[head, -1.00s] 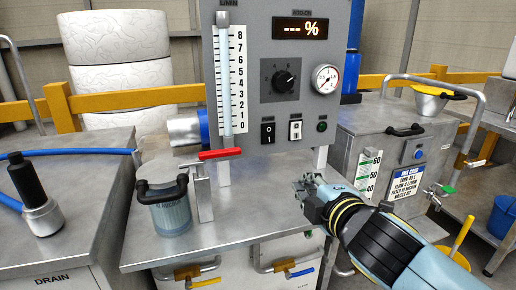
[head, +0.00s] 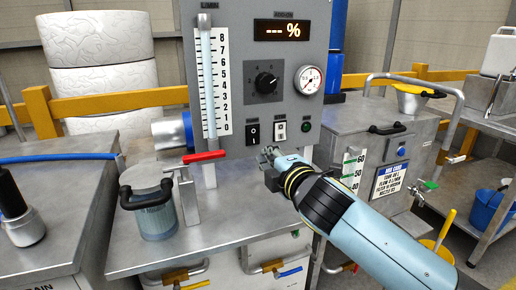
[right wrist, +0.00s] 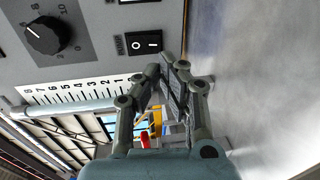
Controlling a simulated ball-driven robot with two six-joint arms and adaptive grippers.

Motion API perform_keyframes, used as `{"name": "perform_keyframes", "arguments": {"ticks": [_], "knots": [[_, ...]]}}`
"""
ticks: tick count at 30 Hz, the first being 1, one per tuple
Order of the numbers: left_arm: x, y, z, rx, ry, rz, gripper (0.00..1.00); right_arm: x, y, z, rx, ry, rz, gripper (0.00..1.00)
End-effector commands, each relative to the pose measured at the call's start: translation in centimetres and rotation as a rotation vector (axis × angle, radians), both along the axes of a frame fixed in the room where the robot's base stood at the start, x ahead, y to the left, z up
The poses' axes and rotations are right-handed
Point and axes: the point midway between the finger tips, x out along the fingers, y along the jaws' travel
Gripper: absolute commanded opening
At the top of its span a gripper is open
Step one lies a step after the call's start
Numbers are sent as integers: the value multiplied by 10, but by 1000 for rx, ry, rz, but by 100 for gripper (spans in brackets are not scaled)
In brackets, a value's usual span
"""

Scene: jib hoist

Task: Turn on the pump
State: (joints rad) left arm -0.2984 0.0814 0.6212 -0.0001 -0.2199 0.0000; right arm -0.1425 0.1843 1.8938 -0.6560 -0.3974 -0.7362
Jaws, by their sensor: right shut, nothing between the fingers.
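The grey control panel (head: 235,105) carries a black rocker switch (head: 252,133) with a white rocker switch (head: 280,131) to its right. A dark green lamp (head: 305,127) sits further right. My right gripper (head: 268,153) is shut and empty, just below and in front of the switches. In the right wrist view its fingertips (right wrist: 167,76) are near the black switch, with no contact visible. My left gripper is out of view.
A red-handled valve (head: 204,157) and a glass jar (head: 152,212) with a black handle stand left on the steel bench. A dial (head: 265,82), gauge (head: 308,79) and flow scale (head: 212,80) are on the panel. A steel tank (head: 380,160) stands right.

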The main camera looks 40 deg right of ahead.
Motion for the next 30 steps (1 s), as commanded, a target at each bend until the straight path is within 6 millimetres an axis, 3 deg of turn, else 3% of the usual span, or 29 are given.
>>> {"name": "perform_keyframes", "arguments": {"ticks": [6, 12, 25, 30], "knots": [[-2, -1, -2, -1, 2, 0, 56, 41, -10, -5, 1, 0, -1, 0], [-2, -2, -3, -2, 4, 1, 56, 61, -15, -8, 1, 1, 0, 0], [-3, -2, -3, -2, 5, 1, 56, 65, -15, -9, 1, 1, 0, 0], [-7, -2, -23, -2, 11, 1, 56, 68, -16, -16, -7, -27, 0, 0]]}}
